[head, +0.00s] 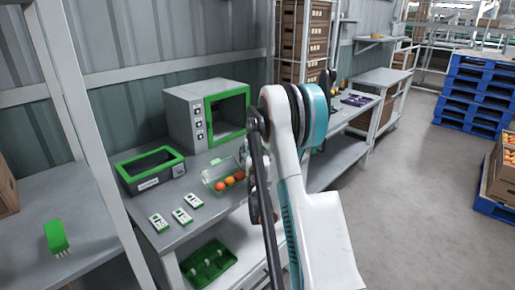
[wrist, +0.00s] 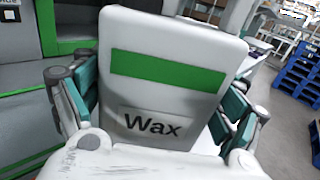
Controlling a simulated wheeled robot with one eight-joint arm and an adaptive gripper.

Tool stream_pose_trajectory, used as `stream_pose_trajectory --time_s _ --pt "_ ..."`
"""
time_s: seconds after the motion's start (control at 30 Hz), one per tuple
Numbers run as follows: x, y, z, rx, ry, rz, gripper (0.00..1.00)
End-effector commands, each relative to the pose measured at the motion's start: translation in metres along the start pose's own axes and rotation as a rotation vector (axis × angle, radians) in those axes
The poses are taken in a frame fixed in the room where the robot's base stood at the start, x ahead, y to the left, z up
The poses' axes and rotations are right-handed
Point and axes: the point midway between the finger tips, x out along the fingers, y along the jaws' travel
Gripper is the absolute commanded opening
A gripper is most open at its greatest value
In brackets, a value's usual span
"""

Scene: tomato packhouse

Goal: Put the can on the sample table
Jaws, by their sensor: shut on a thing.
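The can (wrist: 168,85) is a white container with a green band and the word "Wax", filling the middle of the wrist view. My gripper (wrist: 160,108) is shut on it, with teal-padded fingers on its left and right sides. In the head view my arm covers the can and most of the gripper. A grey table (head: 180,238) stands left of my arm in the head view. It looks like the sample table, but no label shows that. I cannot tell the gap between the can and its top.
The table bears a green-framed machine (head: 186,118), a green-rimmed box (head: 150,171), a clear tray (head: 211,187) with tomatoes and small white-green devices (head: 184,215). A green crate (head: 208,268) is on its lower shelf. Blue pallets (head: 470,95) stand right. The floor (head: 400,220) is clear.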

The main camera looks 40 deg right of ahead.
Motion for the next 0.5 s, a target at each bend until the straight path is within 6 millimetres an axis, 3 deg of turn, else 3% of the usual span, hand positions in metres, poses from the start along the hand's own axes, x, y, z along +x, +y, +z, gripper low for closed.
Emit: stream_pose_trajectory --time_s 0.33,0.37,0.4,0.5 --pt "-0.0002 0.0 -0.002 -0.001 0.0 0.0 0.23" --pt "-0.0003 -0.0001 -0.0021 0.0 0.0 0.0 0.94" --pt "-0.0003 -0.0001 -0.0017 0.0 0.0 0.0 1.0" --pt "-0.0003 -0.0001 -0.0015 0.0 0.0 0.0 1.0"
